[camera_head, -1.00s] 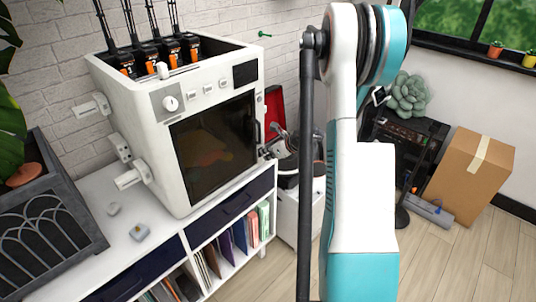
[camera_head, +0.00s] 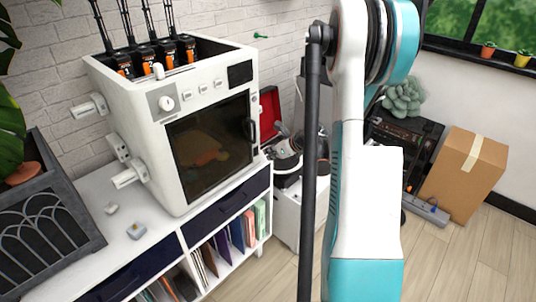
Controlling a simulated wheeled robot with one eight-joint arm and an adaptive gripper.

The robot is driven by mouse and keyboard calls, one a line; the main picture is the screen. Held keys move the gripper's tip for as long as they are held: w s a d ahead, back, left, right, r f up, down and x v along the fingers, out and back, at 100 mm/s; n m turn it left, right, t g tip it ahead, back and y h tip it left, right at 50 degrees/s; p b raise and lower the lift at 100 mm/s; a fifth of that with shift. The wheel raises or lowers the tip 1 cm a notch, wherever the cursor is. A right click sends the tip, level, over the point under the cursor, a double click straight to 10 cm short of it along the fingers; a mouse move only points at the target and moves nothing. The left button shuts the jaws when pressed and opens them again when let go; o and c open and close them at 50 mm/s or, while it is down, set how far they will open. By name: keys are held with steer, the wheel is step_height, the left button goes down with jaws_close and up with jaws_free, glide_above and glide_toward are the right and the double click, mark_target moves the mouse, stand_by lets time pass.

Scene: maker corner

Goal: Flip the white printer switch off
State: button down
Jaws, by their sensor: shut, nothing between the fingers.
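The white printer (camera_head: 218,148) stands on the cabinet at left, with a dark glass door and a light front panel. A round white knob (camera_head: 167,103) and several small buttons (camera_head: 204,89) sit above the door. A small white piece (camera_head: 158,71) stands up at its top front edge. My gripper is not visible; my arm fills the centre right.
A dark planter crate (camera_head: 50,215) is at left on the white cabinet (camera_head: 205,222). Behind my arm are a red open case (camera_head: 269,112) and partly hidden equipment. A cardboard box (camera_head: 463,175) and a power strip (camera_head: 426,208) are on the floor at right.

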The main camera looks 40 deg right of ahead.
steer(key=w+r+p+v, duration=0.1)
steer(key=p+v, duration=0.2)
steer(key=v, duration=0.6)
steer(key=shift+s+r, duration=0.2)
steer(key=shift+r, duration=0.25)
